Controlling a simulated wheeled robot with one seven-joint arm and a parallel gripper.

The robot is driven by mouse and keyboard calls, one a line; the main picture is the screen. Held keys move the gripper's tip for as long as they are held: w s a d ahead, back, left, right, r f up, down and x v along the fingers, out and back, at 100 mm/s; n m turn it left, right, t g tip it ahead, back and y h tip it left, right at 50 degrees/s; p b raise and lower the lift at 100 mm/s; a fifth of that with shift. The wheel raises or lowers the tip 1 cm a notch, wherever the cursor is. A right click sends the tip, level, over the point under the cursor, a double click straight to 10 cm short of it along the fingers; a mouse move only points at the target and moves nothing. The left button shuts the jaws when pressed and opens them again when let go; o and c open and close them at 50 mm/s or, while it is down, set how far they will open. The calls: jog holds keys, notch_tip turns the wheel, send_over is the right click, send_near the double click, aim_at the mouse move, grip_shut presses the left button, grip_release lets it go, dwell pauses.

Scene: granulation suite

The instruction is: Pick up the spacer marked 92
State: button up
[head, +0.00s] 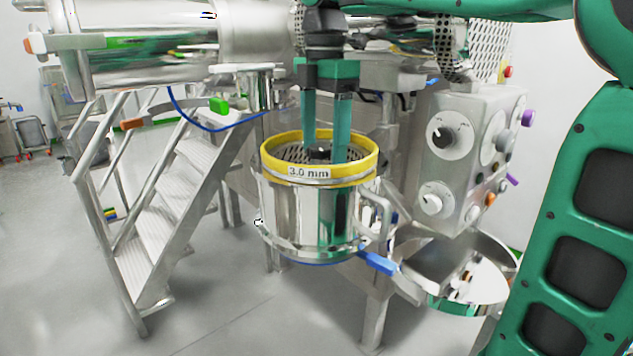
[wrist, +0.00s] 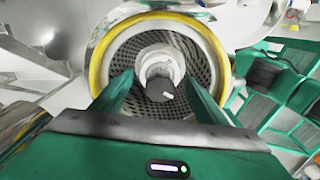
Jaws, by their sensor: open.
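No marking 92 is readable in either view, so I cannot tell which thing is the spacer. My gripper (head: 325,153) is open and points down into a yellow-rimmed steel housing (head: 290,176) labelled "3.0 mm". In the wrist view, my gripper (wrist: 157,88) has its two fingers apart, over the housing's perforated screen. Between them is a pale, stepped round hub (wrist: 158,58) with a dark cylindrical end (wrist: 160,90). The dark top (head: 319,153) also shows between the fingers in the head view. I cannot tell whether the fingers touch anything.
The yellow rim (wrist: 218,60) surrounds the fingers closely. A control box with knobs (head: 470,155) stands at the right, above a round steel pan (head: 470,270). Metal steps (head: 165,210) are at the left. A blue handle (head: 378,262) sticks out below the housing. Open floor lies in front.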

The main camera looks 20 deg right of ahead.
aim_at(323, 161)
jog(key=shift+f, duration=2.4)
jog(key=c, duration=0.8)
jog(key=shift+c, duration=0.4)
jog(key=shift+r, duration=0.1)
